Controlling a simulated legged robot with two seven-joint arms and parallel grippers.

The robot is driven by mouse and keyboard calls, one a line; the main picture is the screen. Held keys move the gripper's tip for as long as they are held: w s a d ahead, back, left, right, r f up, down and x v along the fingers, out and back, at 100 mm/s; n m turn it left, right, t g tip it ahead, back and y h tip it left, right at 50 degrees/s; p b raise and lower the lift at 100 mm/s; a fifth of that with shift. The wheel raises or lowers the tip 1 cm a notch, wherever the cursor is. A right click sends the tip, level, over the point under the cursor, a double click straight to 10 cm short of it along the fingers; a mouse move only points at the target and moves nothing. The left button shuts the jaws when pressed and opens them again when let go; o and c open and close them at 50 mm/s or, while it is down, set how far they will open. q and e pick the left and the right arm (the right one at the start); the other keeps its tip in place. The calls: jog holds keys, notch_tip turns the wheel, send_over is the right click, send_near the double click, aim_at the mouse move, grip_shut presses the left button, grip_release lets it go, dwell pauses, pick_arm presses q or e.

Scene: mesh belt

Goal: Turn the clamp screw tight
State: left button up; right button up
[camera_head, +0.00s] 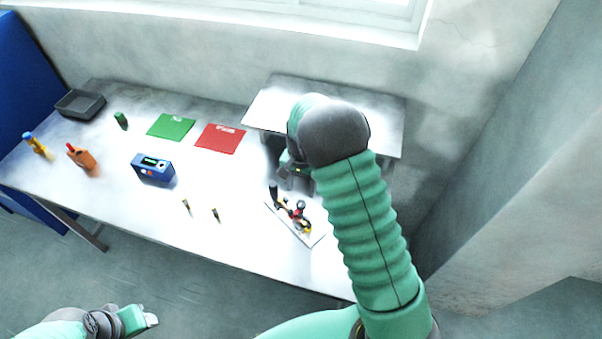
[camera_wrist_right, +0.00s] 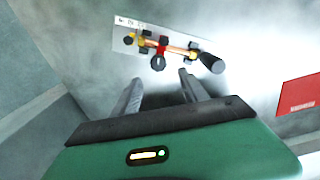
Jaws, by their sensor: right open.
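A clamp assembly (camera_head: 299,212) with black, red and brass-coloured parts lies on a pale base plate (camera_head: 312,237) near the table's front edge. In the right wrist view, the red clamp part (camera_wrist_right: 162,47) sits mid-assembly with a dark round knob (camera_wrist_right: 158,63) below it. A thick black handle (camera_wrist_right: 211,63) is at the right end. I cannot tell for sure which part is the clamp screw. My right gripper (camera_wrist_right: 160,82) is open and empty, its fingers short of the assembly; my wrist partly hides it in the head view (camera_head: 292,170). My left gripper (camera_head: 150,318) is low left, away from the table.
The table holds a red mat (camera_head: 220,139), a green mat (camera_head: 171,127), a blue meter box (camera_head: 153,168), an orange tool (camera_head: 81,157), a dark tray (camera_head: 80,104) and two small brass pieces (camera_head: 215,214). A side table (camera_head: 380,117) stands behind my right arm.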

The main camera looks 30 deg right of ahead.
notch_tip(320, 180, up, 9)
jog(key=shift+r+b, duration=0.2)
jog(key=shift+b, duration=0.2)
